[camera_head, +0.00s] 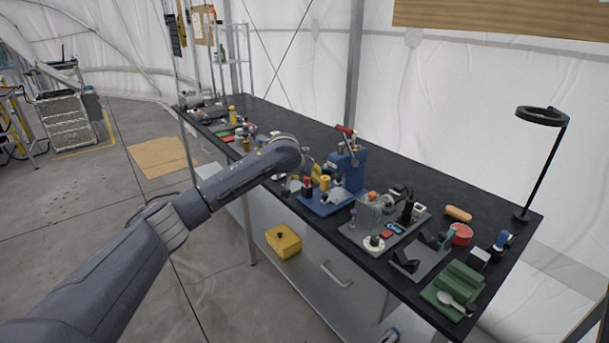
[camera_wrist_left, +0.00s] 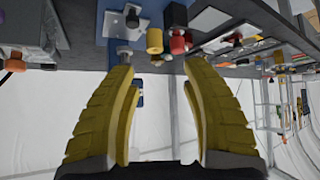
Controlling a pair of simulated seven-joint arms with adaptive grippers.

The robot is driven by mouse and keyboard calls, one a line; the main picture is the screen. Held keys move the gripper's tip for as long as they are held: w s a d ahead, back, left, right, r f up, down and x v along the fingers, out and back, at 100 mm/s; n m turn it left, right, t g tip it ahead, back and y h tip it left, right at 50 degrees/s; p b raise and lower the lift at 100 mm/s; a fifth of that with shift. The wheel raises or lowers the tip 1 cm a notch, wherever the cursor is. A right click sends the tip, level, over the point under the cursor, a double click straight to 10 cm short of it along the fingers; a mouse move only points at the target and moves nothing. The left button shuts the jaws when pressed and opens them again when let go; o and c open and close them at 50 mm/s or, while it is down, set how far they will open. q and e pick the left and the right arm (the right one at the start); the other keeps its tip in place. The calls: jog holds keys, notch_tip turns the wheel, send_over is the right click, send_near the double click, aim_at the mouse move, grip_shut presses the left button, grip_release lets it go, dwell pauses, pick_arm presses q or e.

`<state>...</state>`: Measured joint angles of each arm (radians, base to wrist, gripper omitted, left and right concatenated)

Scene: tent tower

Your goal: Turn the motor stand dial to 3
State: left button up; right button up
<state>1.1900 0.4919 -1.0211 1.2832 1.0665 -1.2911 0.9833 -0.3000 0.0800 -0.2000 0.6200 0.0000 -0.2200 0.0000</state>
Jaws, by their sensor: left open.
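The motor stand (camera_head: 352,236) appears to be the grey plate right of centre on the bench, carrying a silvery cylinder and small parts. A round white dial-like part (camera_head: 374,243) with a darker centre sits at its front corner; its setting is too small to read. My right gripper is out of view.
The blue press (camera_head: 348,168) with a red-tipped lever stands close to my left gripper. Red and yellow knobs (camera_wrist_left: 154,40) are near the fingertips. A black fixture (camera_head: 420,253), green block (camera_head: 458,284) and lamp (camera_head: 545,160) stand farther right. The bench's back strip is mostly clear.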

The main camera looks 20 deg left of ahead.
pick_arm(q)
jog(key=shift+w+a, duration=0.1)
jog(key=shift+a, duration=0.3)
jog(key=shift+d, duration=0.1)
